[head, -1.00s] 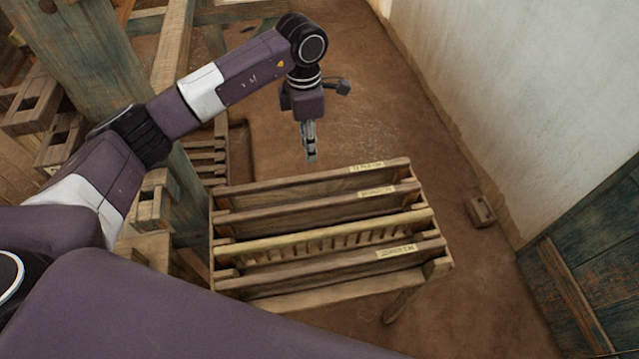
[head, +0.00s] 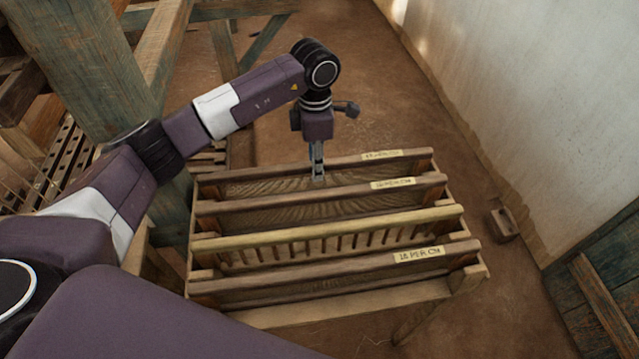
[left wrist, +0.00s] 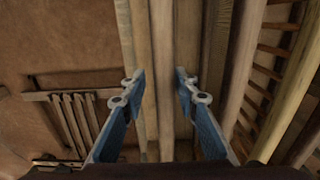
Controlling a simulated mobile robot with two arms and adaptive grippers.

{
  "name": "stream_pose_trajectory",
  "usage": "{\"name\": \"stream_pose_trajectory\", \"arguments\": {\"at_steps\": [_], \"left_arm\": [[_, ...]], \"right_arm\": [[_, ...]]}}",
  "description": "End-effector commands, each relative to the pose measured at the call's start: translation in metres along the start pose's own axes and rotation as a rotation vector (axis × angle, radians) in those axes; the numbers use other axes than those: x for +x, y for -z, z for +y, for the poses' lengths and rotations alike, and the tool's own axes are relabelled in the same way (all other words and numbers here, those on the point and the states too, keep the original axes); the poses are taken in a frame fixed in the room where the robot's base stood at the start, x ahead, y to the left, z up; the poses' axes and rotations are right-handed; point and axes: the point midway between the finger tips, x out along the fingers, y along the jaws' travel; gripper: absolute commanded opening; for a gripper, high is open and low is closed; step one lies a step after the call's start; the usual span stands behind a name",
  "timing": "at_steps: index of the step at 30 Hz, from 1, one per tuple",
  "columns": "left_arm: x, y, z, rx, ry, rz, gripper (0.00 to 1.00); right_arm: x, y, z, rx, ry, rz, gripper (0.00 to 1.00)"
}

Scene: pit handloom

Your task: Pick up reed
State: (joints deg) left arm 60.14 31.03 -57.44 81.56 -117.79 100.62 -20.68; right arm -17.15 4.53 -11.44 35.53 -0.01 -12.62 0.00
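A wooden rack (head: 470,281) holds several long reeds in parallel slots. The backmost reed (head: 260,173) has a label at its right end. A second labelled reed (head: 280,204) and a front labelled reed (head: 300,276) stand before it, with a pale, wide-toothed piece (head: 300,238) between these two. My left gripper (head: 318,178) points down at the backmost reed's top rail, near its middle. In the left wrist view its fingers (left wrist: 160,88) are apart, with a wooden rail (left wrist: 162,60) running between them. Whether they touch it I cannot tell. My right gripper is not in view.
A pale wall (head: 550,90) runs along the right, with a small brick-like block (head: 503,223) on the floor beside it. A thick blue-green wooden post (head: 90,60) and loom beams stand at left. The earthen floor behind the rack is clear.

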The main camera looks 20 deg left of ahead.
Motion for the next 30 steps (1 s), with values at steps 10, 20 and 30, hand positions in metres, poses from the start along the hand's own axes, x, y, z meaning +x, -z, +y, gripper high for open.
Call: {"name": "stream_pose_trajectory", "arguments": {"at_steps": [10,20,30], "left_arm": [[0.044,-0.003,-0.007,0.001,0.004,0.003,0.28],[0.067,-0.003,-0.005,0.001,0.0,0.001,0.28],[0.067,-0.003,-0.005,0.001,-0.001,0.001,0.03]], "right_arm": [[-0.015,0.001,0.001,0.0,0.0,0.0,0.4],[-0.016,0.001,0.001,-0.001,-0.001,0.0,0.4],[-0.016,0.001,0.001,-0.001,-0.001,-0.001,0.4]]}}
